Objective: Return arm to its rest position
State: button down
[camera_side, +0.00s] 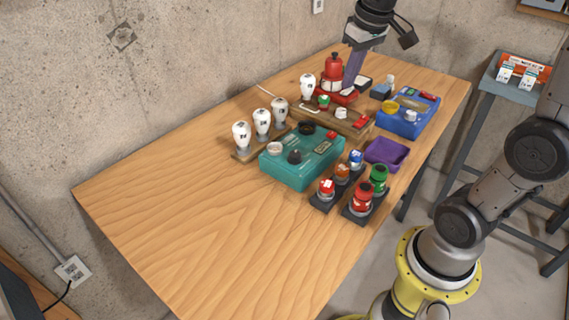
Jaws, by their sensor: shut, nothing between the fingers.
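My gripper (354,72) is at the top of the side view, above the far end of the wooden table (180,220). It points down, and its purple-grey fingers are shut with nothing visible between them. My arm's lower links stand at the right, beyond the table edge.
A teal box (290,174), a blue box (408,122), a purple tray (399,157), several white bulbs (262,121) and several small jars (363,196) crowd the table's middle and far part. The near left tabletop is clear. A grey side table (511,86) stands at right; concrete walls are behind.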

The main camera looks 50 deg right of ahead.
jog(key=s+a+r+n+t, duration=0.1)
jog(key=s+a+n+t, duration=0.1)
jog(key=s+a, duration=0.65)
jog(key=s+a+f+y, duration=0.1)
jog(key=s+f, duration=0.4)
jog(key=s, duration=0.1)
jog(key=shift+s+a+f+n+t, duration=0.15)
jog(key=shift+a+f+n+t, duration=0.15)
jog(key=shift+a+t, duration=0.1)
